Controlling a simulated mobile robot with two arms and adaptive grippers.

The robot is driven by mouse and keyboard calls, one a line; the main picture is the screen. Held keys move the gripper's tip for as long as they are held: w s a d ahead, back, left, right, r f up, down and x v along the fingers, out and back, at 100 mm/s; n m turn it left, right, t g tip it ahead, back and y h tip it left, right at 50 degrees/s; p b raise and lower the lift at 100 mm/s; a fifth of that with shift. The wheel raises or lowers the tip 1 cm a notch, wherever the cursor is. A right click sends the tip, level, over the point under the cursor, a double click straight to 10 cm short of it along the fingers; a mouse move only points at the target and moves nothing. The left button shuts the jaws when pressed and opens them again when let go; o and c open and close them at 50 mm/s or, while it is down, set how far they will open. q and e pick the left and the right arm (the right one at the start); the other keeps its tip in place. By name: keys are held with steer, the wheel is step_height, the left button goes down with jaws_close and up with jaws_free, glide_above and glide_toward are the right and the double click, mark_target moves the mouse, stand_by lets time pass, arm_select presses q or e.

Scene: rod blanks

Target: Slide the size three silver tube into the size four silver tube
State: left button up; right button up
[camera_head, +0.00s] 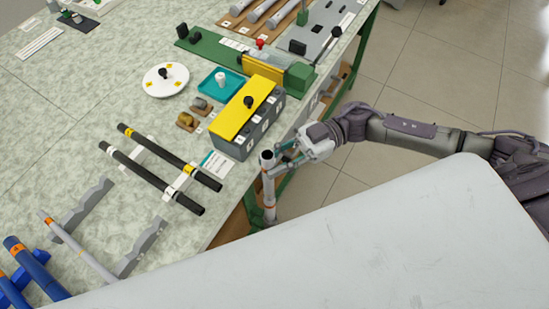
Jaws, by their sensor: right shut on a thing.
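My right gripper (277,160) comes in from the right and is shut on a silver tube (268,190) near its upper end. That tube stands about upright beside the table's right edge, its dark open mouth facing up, with orange bands on it. Its size mark cannot be read. A second, thinner silver tube (85,252) with an orange band near its far end lies across two grey notched cradles (82,208) at lower left. Its size mark is too small to read, and the two tubes are well apart. My left gripper is not in view.
Two black rods (165,153) lie on a white rack left of the held tube. Blue rods (35,268) lie at lower left. A yellow-topped grey box (240,115) stands behind the held tube. The table's (60,120) left middle is clear.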

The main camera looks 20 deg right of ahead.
steer(key=shift+f+b, duration=1)
steer(key=shift+f, duration=0.65)
steer(key=o, duration=0.9)
steer(key=shift+o, duration=0.2)
steer(key=w+d, duration=0.1)
steer(key=d, duration=1.1)
steer(key=shift+w, duration=0.35)
